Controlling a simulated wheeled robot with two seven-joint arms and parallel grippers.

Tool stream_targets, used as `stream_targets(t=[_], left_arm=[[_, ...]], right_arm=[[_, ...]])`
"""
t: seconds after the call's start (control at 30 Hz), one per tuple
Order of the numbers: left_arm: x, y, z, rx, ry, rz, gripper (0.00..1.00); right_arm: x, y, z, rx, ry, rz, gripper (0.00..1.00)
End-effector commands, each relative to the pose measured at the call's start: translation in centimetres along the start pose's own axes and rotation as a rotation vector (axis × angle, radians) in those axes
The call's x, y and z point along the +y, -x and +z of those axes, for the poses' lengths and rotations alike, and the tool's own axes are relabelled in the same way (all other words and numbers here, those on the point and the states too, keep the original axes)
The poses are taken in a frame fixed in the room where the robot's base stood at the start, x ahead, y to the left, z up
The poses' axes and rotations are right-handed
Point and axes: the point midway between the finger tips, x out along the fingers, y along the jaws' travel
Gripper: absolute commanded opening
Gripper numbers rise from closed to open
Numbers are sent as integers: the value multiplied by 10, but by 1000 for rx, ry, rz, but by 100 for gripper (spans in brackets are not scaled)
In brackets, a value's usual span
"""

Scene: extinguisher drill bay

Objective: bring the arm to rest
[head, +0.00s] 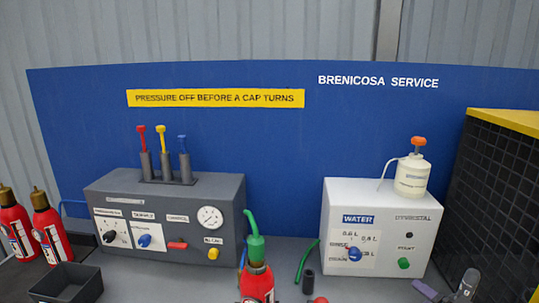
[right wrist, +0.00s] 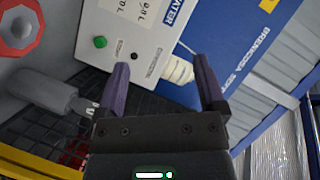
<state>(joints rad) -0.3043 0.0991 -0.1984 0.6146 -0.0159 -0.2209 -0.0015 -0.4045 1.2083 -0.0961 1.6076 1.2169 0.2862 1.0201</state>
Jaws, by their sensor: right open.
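My right gripper (right wrist: 160,85) shows in the right wrist view with its two purple fingers spread apart. Nothing is held between them. Past the fingertips are the white water box (right wrist: 125,40) with a green button and part of a cream bottle (right wrist: 178,70); both look some way off. In the head view, a small blue-purple piece low at the right may be one fingertip, but most of the right gripper is out of frame. My left gripper is not in view.
A grey cylinder (head: 465,287) stands before the black mesh cage (head: 495,190); it also shows in the right wrist view (right wrist: 45,92). A red extinguisher (head: 257,284) with a green hose piece stands front centre. The grey control box (head: 170,195) and black tray (head: 70,284) are left.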

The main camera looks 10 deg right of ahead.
Motion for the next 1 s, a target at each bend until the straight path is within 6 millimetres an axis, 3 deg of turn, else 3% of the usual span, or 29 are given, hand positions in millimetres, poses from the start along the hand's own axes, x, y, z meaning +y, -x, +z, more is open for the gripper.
stream_targets(t=[0.23,0.37,0.57,0.73,0.83,1.0], left_arm=[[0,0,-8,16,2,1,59],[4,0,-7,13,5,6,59],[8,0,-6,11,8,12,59],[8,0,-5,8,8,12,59],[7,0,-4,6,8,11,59],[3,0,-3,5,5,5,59]], right_arm=[[14,5,52,-130,70,67,89],[20,12,91,-231,136,107,89],[27,34,173,-451,323,171,89],[20,63,240,-648,564,215,89],[13,80,264,-735,706,247,89],[1,107,281,-848,902,333,89]])
